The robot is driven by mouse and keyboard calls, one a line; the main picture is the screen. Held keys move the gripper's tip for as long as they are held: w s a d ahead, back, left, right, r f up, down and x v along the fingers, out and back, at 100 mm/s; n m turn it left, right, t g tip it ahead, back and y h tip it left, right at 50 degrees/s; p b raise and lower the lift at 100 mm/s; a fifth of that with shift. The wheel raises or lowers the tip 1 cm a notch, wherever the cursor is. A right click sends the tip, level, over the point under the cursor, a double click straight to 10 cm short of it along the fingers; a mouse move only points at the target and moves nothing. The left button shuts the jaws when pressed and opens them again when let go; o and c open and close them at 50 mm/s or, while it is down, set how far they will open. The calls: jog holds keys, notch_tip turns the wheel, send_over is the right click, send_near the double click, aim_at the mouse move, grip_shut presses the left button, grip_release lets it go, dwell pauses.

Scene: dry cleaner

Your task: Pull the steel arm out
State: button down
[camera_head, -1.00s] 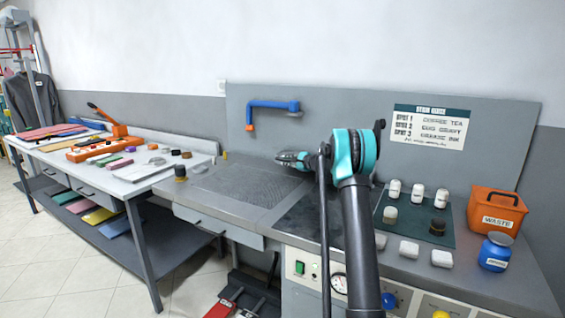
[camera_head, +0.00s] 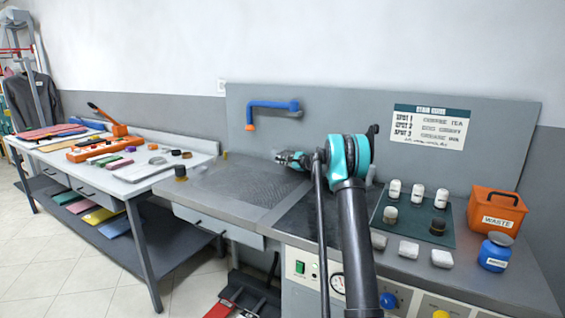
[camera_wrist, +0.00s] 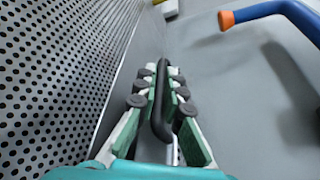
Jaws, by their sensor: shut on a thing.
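My gripper (camera_head: 293,159) is over the back of the perforated board, close to the grey back panel. In the wrist view my gripper (camera_wrist: 163,95) has its green-padded fingers closed around a dark bar (camera_wrist: 162,110), which I take to be the grip of the steel arm. A short pale metal piece (camera_wrist: 172,152) shows at the near end of the bar. The rest of the steel arm is hidden by my gripper and arm, so I cannot tell how far out it stands.
A blue pipe (camera_head: 272,104) with an orange tip is on the back panel above my gripper; the wrist view shows it at upper right. The perforated board (camera_head: 235,185) lies clear. A green mat (camera_head: 418,222) with bottles and an orange waste bin (camera_head: 497,212) stand at right.

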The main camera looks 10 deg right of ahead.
jog(key=s+a+n+g+y, duration=0.1)
jog(key=s, duration=0.4)
jog(key=s+a+n+g+y, duration=0.1)
jog(key=s, duration=0.4)
jog(key=s+a+n+g+y, duration=0.1)
jog(key=s+n+g+y, duration=0.1)
jog(key=s, duration=0.3)
jog(key=shift+a, duration=0.25)
jog(key=s+n+g, duration=0.1)
jog(key=s, duration=0.3)
jog(key=s+d+n+g+y, duration=0.1)
jog(key=s+g, duration=0.1)
jog(key=s, duration=0.3)
jog(key=s+n+g, duration=0.1)
jog(key=s, duration=0.3)
jog(key=shift+s+d+n+y, duration=0.15)
jog(key=shift+s+n+y, duration=0.1)
jog(key=shift+n+y, duration=0.15)
jog(key=shift+s+f+g, duration=0.1)
jog(key=shift+s+g, duration=0.4)
jog(key=shift+s, duration=0.1)
jog(key=shift+d, duration=0.1)
jog(key=c, duration=1.9)
grip_release()
jog(key=shift+s+d, duration=0.1)
jog(key=shift+s, duration=0.05)
